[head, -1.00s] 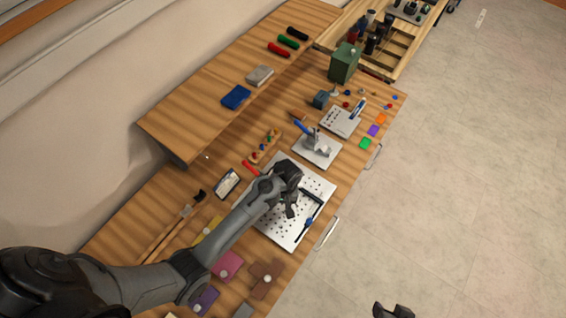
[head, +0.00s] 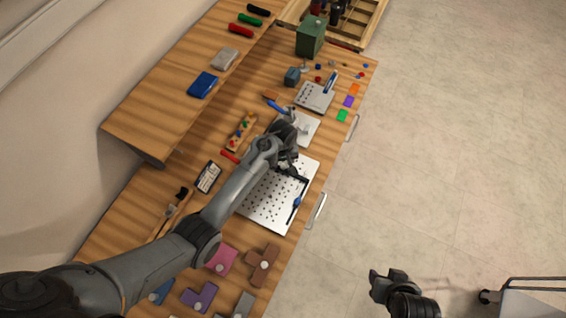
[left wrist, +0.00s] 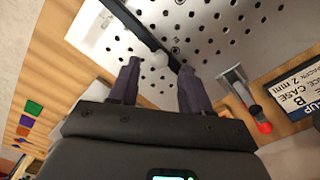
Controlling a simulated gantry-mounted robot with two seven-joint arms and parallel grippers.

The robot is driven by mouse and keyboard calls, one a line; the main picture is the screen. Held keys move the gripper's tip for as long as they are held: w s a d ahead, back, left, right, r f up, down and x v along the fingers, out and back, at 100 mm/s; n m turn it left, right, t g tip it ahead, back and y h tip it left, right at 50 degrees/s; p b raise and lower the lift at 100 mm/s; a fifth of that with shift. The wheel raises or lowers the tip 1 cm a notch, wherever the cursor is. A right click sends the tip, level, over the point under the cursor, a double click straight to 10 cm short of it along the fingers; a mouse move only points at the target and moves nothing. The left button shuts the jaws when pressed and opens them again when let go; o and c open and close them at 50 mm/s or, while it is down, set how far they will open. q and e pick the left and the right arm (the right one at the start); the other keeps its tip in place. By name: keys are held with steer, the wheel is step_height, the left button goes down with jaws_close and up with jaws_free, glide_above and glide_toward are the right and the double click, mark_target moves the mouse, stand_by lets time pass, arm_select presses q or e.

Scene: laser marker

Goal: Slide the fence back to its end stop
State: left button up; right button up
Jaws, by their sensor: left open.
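In the head view my left gripper (head: 289,158) is above the plate's far edge. My right gripper (head: 379,281) is over the floor; its finger gap is unclear.
A blue-handled piece (head: 297,202) lies along the plate's right side. Beyond the plate stands a small white fixture (head: 302,128). Coloured blocks, including a pink one (head: 222,260), lie nearer. A label card (left wrist: 300,88) and red-tipped tool (left wrist: 263,126) are beside the plate.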

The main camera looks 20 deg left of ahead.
arm_select(q)
steer(key=shift+f, duration=1.2)
jaws_close()
